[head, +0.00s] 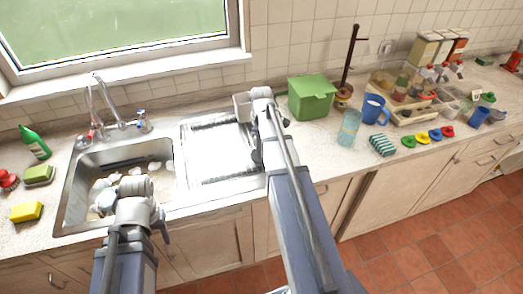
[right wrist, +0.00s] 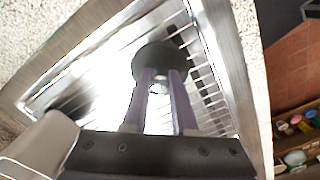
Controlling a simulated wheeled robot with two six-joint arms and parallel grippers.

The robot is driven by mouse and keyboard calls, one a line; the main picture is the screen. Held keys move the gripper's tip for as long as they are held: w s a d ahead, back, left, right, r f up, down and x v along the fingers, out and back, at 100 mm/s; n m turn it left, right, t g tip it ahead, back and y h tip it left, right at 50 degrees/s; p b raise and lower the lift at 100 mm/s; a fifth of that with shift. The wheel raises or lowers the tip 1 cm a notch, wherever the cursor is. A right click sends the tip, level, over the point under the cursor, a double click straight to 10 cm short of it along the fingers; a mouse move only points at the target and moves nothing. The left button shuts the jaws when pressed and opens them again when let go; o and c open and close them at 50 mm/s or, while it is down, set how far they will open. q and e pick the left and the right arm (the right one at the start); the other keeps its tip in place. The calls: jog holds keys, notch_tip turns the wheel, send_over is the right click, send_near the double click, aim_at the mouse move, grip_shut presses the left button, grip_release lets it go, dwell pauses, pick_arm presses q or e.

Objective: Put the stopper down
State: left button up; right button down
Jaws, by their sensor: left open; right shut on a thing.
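The stopper (right wrist: 158,58) is a dark round disc in the right wrist view. My right gripper (right wrist: 161,78) has its two purple fingers closed on it, over the ribbed metal drainboard (right wrist: 75,75). I cannot tell whether the stopper touches the drainboard. In the head view my right arm reaches to the right edge of the drainboard (head: 205,135) and hides most of the gripper and the stopper. My left gripper (head: 132,203) is over the front of the sink basin (head: 75,185). It is open, with its fingers mostly hidden by its own wrist.
Whitish pieces lie in the basin below the faucet (head: 105,105). A green bottle (head: 35,142) and yellow sponge (head: 26,212) stand left. Right of the drainboard are a green box (head: 312,97), a glass (head: 349,128), a blue mug (head: 374,109) and a striped sponge (head: 383,145).

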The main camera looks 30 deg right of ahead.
jog(key=shift+f, duration=0.1)
jog(key=c, duration=0.7)
grip_release()
notch_tip(320, 180, up, 12)
jog(key=p, duration=1.2)
jog(key=s+a+m, duration=0.1)
jog(key=s+a, duration=0.4)
jog(key=a, duration=0.5)
jog(key=s+a+m, duration=0.2)
jog(key=s+a, duration=0.3)
jog(key=a, duration=0.5)
jog(key=s+a+m+h, duration=0.1)
jog(key=s+a, duration=0.4)
jog(key=a, duration=0.6)
jog(key=shift+s+r, duration=0.2)
